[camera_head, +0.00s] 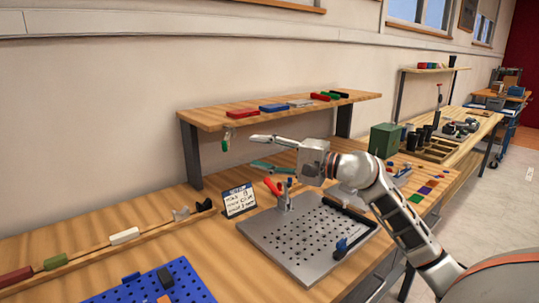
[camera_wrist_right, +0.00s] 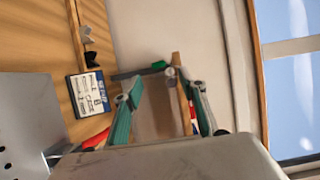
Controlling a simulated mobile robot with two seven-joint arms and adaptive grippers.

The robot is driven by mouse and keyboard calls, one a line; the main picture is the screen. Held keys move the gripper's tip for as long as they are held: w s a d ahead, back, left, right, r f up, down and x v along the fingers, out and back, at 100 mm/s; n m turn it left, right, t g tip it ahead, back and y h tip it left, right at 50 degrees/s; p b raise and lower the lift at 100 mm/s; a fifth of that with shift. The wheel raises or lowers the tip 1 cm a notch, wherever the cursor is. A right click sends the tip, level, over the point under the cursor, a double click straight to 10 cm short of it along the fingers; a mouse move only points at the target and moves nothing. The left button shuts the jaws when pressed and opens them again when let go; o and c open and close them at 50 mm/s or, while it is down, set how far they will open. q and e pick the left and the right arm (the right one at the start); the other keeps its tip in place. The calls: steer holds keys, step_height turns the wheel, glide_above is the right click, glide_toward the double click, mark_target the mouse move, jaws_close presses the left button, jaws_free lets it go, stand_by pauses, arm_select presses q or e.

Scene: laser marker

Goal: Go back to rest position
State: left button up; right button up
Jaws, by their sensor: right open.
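My right gripper (camera_head: 246,152) is open and in the air over the workbench, in front of the raised shelf. Its arm comes in from the right of the head view, and its fingers point left. In the right wrist view its two teal-padded fingers (camera_wrist_right: 165,92) stand well apart, and I see nothing held between them. My left gripper is in neither view.
A perforated metal plate (camera_head: 305,240) with a red-handled clamp (camera_head: 273,188) lies below the right arm. A small sign (camera_head: 239,200) stands beside it. The raised shelf (camera_head: 300,111) holds coloured blocks. A green box (camera_head: 384,139) stands behind the arm. A blue pegboard (camera_head: 190,283) lies front left.

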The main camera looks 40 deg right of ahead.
steer(key=shift+v, duration=1.2)
